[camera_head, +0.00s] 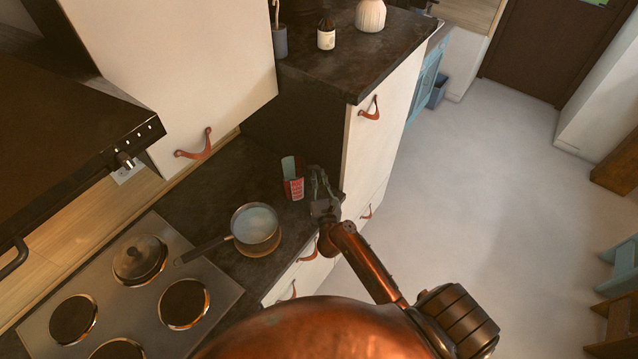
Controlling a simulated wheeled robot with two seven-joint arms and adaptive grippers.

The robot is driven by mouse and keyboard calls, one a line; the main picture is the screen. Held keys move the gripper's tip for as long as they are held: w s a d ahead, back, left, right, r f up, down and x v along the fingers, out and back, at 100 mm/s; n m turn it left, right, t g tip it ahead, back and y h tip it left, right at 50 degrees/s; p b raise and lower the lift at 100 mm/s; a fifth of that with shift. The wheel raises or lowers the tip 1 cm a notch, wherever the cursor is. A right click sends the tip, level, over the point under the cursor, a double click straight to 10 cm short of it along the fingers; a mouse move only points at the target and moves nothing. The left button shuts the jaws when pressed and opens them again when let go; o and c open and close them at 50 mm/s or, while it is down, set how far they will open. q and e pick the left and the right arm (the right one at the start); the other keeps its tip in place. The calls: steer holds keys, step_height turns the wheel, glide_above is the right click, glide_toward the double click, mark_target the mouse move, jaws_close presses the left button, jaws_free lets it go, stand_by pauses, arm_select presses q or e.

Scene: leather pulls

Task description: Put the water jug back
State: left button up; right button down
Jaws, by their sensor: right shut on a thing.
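My right gripper (322,193) is over the dark countertop near its right-hand edge, beside the tall white cabinet. It is shut on a clear, glassy thing (317,177) that I take to be the water jug. Its outline is faint against the dark counter, and I cannot tell whether its base touches the counter. A red and teal container (292,186) stands upright just left of the gripper. My left gripper is not in view.
A pot (256,225) with pale liquid stands left of my gripper, its handle pointing left. The stove (130,300) with a lidded pan (139,257) is farther left. The higher cabinet top (345,62) holds a bottle (326,36) and a white vase (370,16). Open floor lies right.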

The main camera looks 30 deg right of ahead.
mark_target(319, 182)
step_height(319, 182, down, 3)
steer(key=shift+w+d+f+b, duration=0.1)
steer(key=shift+w+d+b, duration=0.05)
steer(key=shift+b, duration=0.25)
steer(key=shift+f, duration=0.15)
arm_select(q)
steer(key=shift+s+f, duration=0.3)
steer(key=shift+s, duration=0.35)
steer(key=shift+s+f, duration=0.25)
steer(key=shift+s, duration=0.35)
arm_select(e)
steer(key=shift+f, duration=0.1)
steer(key=c, duration=1.9)
jaws_free()
steer(key=shift+c, duration=0.2)
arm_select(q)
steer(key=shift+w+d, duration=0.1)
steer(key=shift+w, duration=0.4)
